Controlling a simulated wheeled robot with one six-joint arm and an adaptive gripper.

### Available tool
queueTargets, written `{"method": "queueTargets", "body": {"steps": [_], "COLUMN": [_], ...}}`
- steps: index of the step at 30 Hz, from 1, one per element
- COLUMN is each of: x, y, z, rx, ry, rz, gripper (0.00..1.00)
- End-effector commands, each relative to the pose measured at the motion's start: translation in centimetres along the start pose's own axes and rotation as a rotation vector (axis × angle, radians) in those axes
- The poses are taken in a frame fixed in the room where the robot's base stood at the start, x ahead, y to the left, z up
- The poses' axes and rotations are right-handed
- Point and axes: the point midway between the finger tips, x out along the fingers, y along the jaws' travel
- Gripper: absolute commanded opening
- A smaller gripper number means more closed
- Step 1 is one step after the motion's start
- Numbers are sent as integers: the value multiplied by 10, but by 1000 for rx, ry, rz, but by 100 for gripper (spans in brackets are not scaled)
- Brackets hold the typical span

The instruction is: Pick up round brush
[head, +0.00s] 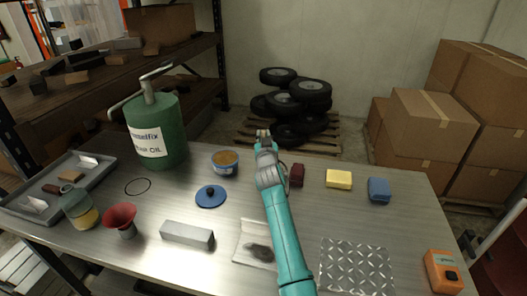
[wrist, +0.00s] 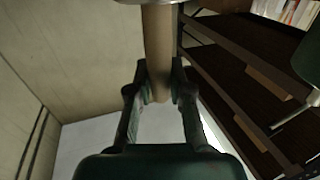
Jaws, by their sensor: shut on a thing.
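In the wrist view, my gripper (wrist: 159,85) is shut on the tan wooden handle of the round brush (wrist: 158,42), with one finger on each side. A pale, metallic-looking part (wrist: 150,2) crosses the handle at the top edge of that view, and the rest is cut off. In the head view my gripper (head: 264,135) is at the end of my teal arm, above the far side of the metal table (head: 305,222). I cannot make out the brush there.
A green oil can (head: 165,145) stands at the back left. A tin (head: 225,162), blue lid (head: 210,196), red funnel (head: 121,218) and grey block (head: 187,235) are left of my arm. Dark red (head: 297,175), yellow (head: 339,180) and blue (head: 378,190) blocks are right.

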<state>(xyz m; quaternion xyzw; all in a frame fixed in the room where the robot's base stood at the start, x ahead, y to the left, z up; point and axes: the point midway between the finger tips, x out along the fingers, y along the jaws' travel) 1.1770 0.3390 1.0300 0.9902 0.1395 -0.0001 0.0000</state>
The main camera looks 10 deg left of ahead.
Motion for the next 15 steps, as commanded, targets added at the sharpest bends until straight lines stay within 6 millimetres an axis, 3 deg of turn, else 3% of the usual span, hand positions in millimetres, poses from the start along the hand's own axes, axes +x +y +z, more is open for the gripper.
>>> {"method": "queueTargets", "body": {"steps": [8, 15], "x": [0, 0], "y": [0, 0], "z": [-8, -51], "rx": [0, 1], "ry": [2, 5], "rz": [1, 0], "gripper": [0, 0]}}
